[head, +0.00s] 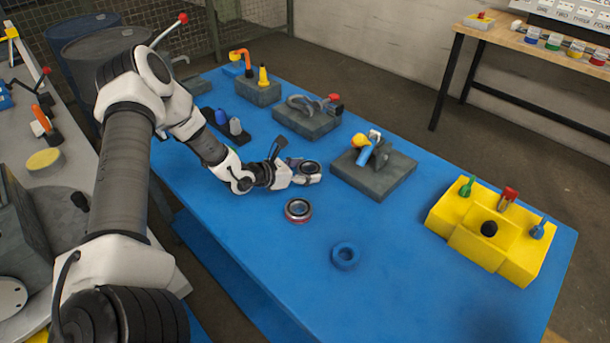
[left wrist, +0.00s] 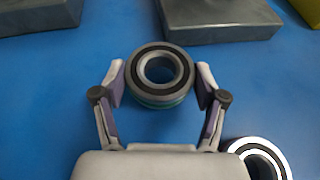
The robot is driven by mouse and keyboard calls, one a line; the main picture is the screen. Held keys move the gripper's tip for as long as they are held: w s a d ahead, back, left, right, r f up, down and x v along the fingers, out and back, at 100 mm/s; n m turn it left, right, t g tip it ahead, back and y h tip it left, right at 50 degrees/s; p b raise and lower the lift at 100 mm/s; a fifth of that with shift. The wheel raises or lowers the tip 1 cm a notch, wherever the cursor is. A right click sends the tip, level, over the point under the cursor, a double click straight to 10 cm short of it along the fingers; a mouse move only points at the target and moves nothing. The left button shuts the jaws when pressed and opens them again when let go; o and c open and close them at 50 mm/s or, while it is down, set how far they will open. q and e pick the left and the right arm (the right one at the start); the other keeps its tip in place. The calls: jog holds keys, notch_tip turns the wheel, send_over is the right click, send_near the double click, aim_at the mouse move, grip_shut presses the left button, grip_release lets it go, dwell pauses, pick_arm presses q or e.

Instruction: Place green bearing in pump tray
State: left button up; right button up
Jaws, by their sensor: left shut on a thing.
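The green bearing (left wrist: 160,102) is a dark ring with a green outer edge, held flat between the fingertips of my left gripper (left wrist: 161,82). In the head view my left gripper (head: 306,171) reaches over the blue table with the bearing (head: 310,167) at its tips. It appears to be above the table, but the exact height is hard to tell. I cannot tell for sure which holder is the pump tray. A grey block (head: 393,185) with a yellow and blue part stands just right of the gripper. My right gripper is out of view.
A red-rimmed bearing (head: 297,210) and a blue bearing (head: 345,256) lie on the blue table (head: 420,285). A yellow control box (head: 512,262) stands at the right. More grey blocks (head: 306,120) with parts stand behind. The front middle is clear.

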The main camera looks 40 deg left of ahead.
pick_arm(q)
jog(key=shift+f, duration=0.85)
jog(key=o, duration=1.4)
jog(key=shift+f, duration=0.1)
jog(key=shift+o, duration=0.2)
